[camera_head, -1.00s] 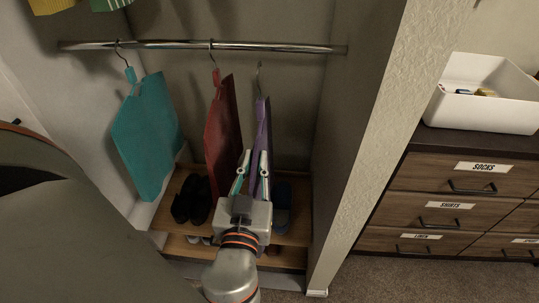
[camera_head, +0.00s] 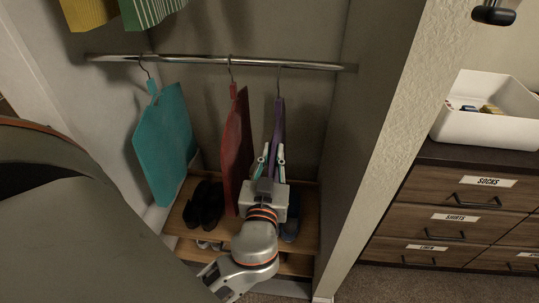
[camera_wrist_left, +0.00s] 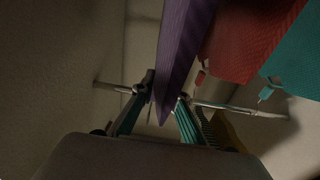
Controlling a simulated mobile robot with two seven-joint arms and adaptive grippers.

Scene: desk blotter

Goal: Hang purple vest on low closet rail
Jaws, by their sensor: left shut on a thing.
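The purple vest (camera_head: 277,122) hangs from a hanger just right of the red vest, seen nearly edge-on. Its hanger hook meets the closet rail (camera_head: 200,58) in the head view; I cannot tell whether it is over the bar. My left gripper (camera_head: 270,158) is shut on the vest's lower part, from below. In the left wrist view, the purple vest (camera_wrist_left: 185,40) rises between the fingertips (camera_wrist_left: 164,97). My right gripper is not in view.
The red vest (camera_head: 236,145) and teal vest (camera_head: 165,140) hang on the rail to the left. Shoes (camera_head: 203,205) stand on the wooden shelf below. The closet side wall (camera_head: 358,130) is close on the right, with a drawer unit (camera_head: 455,215) and white bin (camera_head: 485,110) beyond.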

